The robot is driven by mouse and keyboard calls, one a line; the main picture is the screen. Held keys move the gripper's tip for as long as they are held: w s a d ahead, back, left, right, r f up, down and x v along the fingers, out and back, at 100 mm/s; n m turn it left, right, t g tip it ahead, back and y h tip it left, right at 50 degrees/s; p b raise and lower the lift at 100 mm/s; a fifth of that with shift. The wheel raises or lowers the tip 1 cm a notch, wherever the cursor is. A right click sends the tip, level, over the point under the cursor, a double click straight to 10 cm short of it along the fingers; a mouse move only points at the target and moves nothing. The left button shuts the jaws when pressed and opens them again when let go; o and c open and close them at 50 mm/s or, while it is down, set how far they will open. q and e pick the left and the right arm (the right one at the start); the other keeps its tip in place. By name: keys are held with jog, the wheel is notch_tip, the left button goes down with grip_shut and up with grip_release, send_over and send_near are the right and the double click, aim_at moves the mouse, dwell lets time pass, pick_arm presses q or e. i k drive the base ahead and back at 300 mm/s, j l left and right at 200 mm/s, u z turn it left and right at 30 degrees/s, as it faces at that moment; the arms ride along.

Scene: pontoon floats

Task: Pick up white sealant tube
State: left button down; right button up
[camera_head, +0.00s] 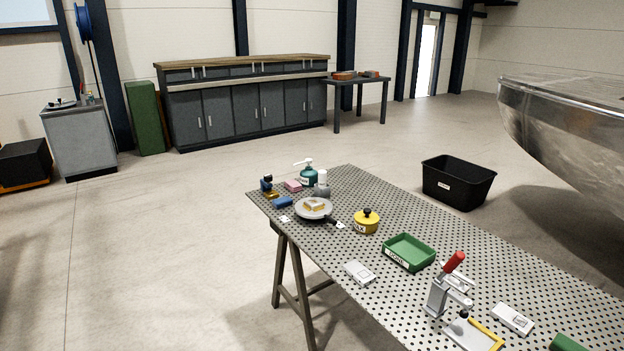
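I cannot clearly make out a white sealant tube in the head view. A small grey-and-white bottle-like thing (322,184) stands upright behind the pan on the perforated table (480,240); I cannot tell whether it is a tube. A teal pump bottle (308,177) with a white nozzle stands beside it. Neither of my grippers is in view.
The table also holds a pan (313,209) with a sponge-like block, a yellow pot (366,221), a green tray (408,252) and a red-handled clamp (449,285). A black bin (458,182) stands on the floor behind it. The floor left of the table is clear.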

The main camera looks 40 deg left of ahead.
aim_at(322, 174)
jog(key=u, duration=1.05)
